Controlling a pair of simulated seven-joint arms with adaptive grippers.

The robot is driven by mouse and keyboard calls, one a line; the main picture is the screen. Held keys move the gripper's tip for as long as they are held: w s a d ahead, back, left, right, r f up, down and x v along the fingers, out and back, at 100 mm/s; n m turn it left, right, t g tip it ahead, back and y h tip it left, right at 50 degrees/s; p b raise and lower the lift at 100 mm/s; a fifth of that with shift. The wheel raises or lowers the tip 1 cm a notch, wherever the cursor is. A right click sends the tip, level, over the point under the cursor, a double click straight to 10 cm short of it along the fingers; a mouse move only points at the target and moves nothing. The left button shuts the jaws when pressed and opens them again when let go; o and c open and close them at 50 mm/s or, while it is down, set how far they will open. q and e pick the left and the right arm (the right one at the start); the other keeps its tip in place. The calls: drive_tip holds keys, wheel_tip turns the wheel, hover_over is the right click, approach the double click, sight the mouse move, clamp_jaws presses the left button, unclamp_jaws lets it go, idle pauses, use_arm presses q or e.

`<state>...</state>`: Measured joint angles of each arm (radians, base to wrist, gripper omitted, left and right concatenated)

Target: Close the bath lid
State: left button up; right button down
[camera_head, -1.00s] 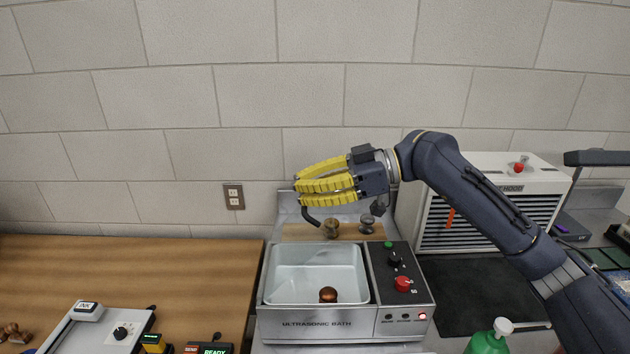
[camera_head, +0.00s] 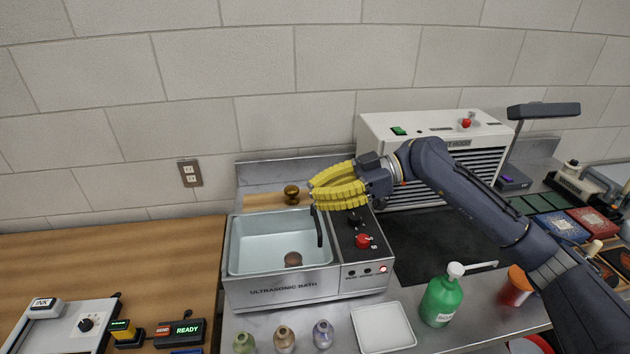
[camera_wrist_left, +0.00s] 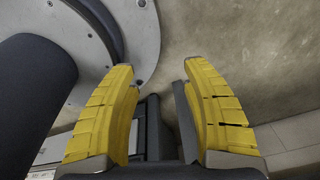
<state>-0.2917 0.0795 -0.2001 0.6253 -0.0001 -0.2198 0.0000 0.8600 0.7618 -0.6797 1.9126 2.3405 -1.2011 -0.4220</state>
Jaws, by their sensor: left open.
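The ultrasonic bath (camera_head: 290,290) stands on the counter in the head view. Its pale basin (camera_head: 250,265) is open at the top, with a round brown object (camera_head: 293,259) inside. My right gripper (camera_head: 314,195), with yellow fingers, hangs above the back right of the basin. Its jaw opening and any hold are unclear. A dark curved bar (camera_head: 319,228) hangs below its fingers; I cannot tell whether it is a handle or part of the gripper. My left gripper (camera_wrist_left: 158,68) is open and empty in the left wrist view.
A white hood unit (camera_head: 425,125) stands behind right. A green bottle (camera_head: 441,300), a white tray (camera_head: 383,328) and small vases (camera_head: 284,338) stand in front. The wooden table (camera_head: 130,265) at left has free room.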

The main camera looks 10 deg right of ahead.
sight(323, 230)
drive_tip(key=shift+d+f, duration=0.3)
drive_tip(key=shift+f, duration=0.35)
drive_tip(key=shift+d+f, duration=0.25)
drive_tip(key=shift+f, duration=0.35)
use_arm(q)
drive_tip(key=shift+s, duration=0.8)
use_arm(e)
drive_tip(key=shift+d+f, duration=0.1)
drive_tip(key=shift+f, duration=0.05)
use_arm(q)
drive_tip(key=shift+w, duration=0.3)
